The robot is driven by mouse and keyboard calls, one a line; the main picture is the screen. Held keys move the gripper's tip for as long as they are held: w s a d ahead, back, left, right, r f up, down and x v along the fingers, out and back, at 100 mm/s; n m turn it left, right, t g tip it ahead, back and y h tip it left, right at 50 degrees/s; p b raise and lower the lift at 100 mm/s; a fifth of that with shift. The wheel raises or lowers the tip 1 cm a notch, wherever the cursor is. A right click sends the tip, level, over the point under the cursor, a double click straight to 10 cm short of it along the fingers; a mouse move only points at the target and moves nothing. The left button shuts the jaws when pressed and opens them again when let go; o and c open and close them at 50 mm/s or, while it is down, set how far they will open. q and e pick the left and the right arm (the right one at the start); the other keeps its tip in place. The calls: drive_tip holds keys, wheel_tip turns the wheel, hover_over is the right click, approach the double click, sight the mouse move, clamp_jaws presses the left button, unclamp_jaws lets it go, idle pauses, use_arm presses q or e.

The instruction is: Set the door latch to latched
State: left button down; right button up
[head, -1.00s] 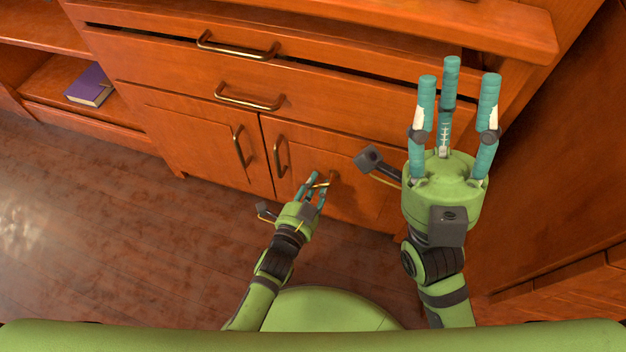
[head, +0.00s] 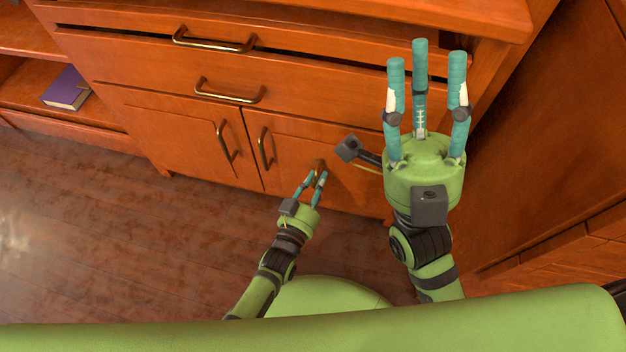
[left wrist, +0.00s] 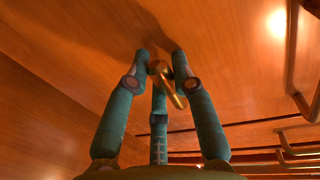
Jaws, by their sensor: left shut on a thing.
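The brass door latch (head: 319,166) is on the right cabinet door (head: 345,180), to the right of that door's handle. It also shows in the left wrist view (left wrist: 170,88), where its lever slants down and right from a round pivot between the fingers. My left gripper (head: 314,178) is shut on the latch, with its teal fingers close around the lever. In the head view the fingers partly cover the latch. My right gripper (head: 425,65) is open and empty, its fingers spread and pointing up the picture, in front of the cabinet's right part.
The left cabinet door (head: 185,140) is beside the latch's door, each with a brass handle. Two drawers with brass handles (head: 230,92) are above. A purple book (head: 66,88) lies on a shelf at left. A wooden panel (head: 540,140) stands at right. The wooden floor at left is clear.

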use_arm(q)
drive_tip(key=shift+s+d+f+n, duration=0.15)
drive_tip(key=shift+s+d+n, duration=0.05)
drive_tip(key=shift+d+n, duration=0.2)
idle(0.3)
drive_tip(key=c, duration=1)
unclamp_jaws()
drive_tip(key=shift+a, duration=0.1)
drive_tip(key=v, duration=0.7)
drive_tip(key=shift+s, duration=0.2)
